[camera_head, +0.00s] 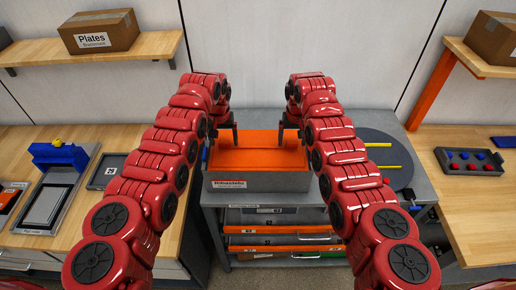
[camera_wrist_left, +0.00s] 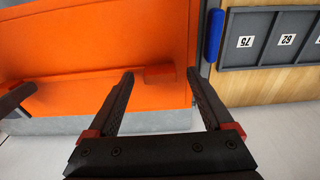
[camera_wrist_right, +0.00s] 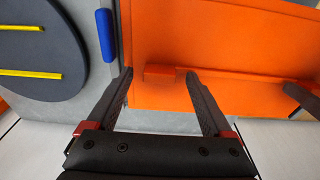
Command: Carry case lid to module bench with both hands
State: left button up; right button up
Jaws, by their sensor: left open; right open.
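The case lid (camera_head: 257,138) is a flat orange panel on the grey case (camera_head: 258,182), which stands on a grey cart in the head view. The lid also fills much of the left wrist view (camera_wrist_left: 90,40) and right wrist view (camera_wrist_right: 220,35). My left gripper (camera_head: 225,138) is over the lid's left end, open, with a small orange tab (camera_wrist_left: 158,73) between its fingertips. My right gripper (camera_head: 291,138) is over the lid's right end, open, with a similar tab (camera_wrist_right: 160,73) between its fingertips. I cannot tell whether any finger touches a tab.
A dark round plate (camera_head: 373,158) with yellow strips lies right of the case. Wooden benches flank the cart; the left one (camera_head: 110,137) holds a blue device (camera_head: 58,155) and trays, the right one (camera_head: 425,150) a dark tray (camera_head: 468,161). Drawers (camera_head: 278,238) sit below.

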pick_arm(q)
jog(key=shift+f, duration=0.55)
pick_arm(e)
jog(key=shift+f, duration=0.55)
pick_arm(q)
jog(key=shift+f, duration=0.15)
pick_arm(e)
jog(key=shift+f, duration=0.15)
pick_arm(q)
grip_shut()
pick_arm(e)
grip_shut()
jog(key=shift+d, duration=0.1)
